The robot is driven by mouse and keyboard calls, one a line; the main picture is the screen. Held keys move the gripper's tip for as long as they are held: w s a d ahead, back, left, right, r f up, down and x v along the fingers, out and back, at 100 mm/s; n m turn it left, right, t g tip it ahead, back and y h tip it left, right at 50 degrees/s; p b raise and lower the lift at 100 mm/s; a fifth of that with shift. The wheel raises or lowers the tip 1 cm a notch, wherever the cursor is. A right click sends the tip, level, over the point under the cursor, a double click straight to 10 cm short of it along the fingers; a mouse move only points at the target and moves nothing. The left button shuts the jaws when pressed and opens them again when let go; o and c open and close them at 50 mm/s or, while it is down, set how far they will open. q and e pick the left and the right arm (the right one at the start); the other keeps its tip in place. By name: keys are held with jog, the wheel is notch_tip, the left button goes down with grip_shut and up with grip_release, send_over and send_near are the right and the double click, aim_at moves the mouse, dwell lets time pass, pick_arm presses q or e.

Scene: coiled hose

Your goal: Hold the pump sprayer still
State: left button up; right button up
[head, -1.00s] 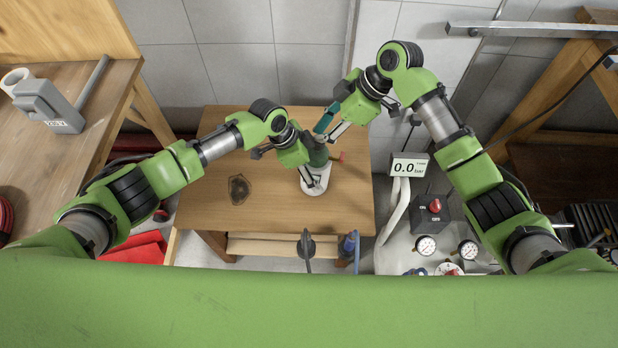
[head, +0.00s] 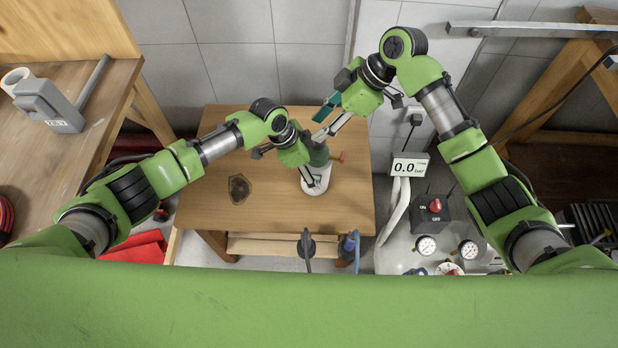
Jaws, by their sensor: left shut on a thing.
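The pump sprayer (head: 319,183) stands on the wooden table, with a white lower body, a dark green upper part and a red piece (head: 341,157) at its right. My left gripper (head: 308,175) is at its left side, shut on it; the arm hides part of the sprayer's top left. My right gripper (head: 317,130) is above and clear of the sprayer, with its fingers apart and nothing seen between them. One finger side shows teal.
A display reading 0.0 (head: 409,166), a red-knobbed switch box (head: 431,213) and gauges (head: 426,245) stand to the right. A workbench (head: 70,160) is at far left.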

jog(key=shift+r, duration=2.1)
pick_arm(q)
jog(key=shift+w+r, duration=0.1)
jog(key=shift+f, duration=0.2)
pick_arm(e)
jog(key=shift+f, duration=0.1)
pick_arm(q)
jog(key=o, duration=1.6)
jog(key=shift+c, duration=0.2)
jog(key=shift+o, duration=0.3)
jog(key=shift+f, duration=0.1)
jog(key=shift+a, duration=0.1)
jog(key=v, duration=0.9)
